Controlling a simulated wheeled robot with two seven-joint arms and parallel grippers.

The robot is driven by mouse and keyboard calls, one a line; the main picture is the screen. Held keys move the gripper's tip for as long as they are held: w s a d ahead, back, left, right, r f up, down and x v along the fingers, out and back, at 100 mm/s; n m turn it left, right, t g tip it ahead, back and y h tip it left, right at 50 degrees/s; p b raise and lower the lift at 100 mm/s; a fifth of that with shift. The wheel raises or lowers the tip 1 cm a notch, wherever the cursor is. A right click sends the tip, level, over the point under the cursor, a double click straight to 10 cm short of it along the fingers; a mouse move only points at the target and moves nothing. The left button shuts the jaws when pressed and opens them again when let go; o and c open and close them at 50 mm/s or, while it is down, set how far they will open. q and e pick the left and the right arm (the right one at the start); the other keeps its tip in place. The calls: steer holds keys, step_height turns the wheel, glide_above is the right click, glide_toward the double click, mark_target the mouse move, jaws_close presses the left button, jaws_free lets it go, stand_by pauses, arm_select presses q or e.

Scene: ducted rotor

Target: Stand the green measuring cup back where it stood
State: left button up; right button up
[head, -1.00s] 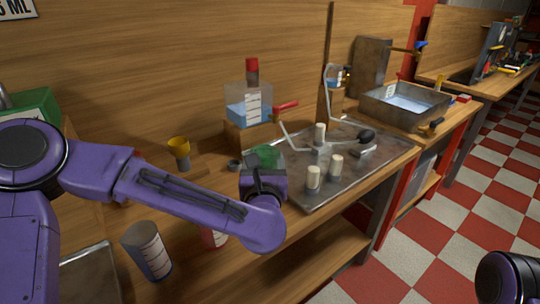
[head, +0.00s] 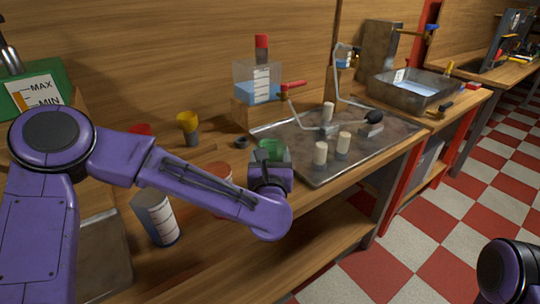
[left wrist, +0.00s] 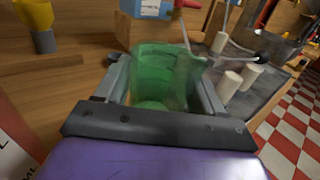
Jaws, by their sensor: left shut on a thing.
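The green measuring cup (left wrist: 165,75) is a translucent green vessel, seen upright between the two fingers of my left gripper (left wrist: 165,95) in the left wrist view. The gripper is shut on it. In the head view the cup (head: 270,149) shows just beyond my left gripper (head: 268,160), over the wooden bench near the left edge of the metal tray. Whether its base touches the bench is hidden. My right arm shows only as a dark and purple part at the lower right edge of the head view; its fingers are not visible.
The metal tray (head: 300,170) holds several pale posts.

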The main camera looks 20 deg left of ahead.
arm_select(q)
steer(key=shift+f+b, duration=0.55)
steer(key=shift+f, duration=0.05)
steer(key=o, duration=1.3)
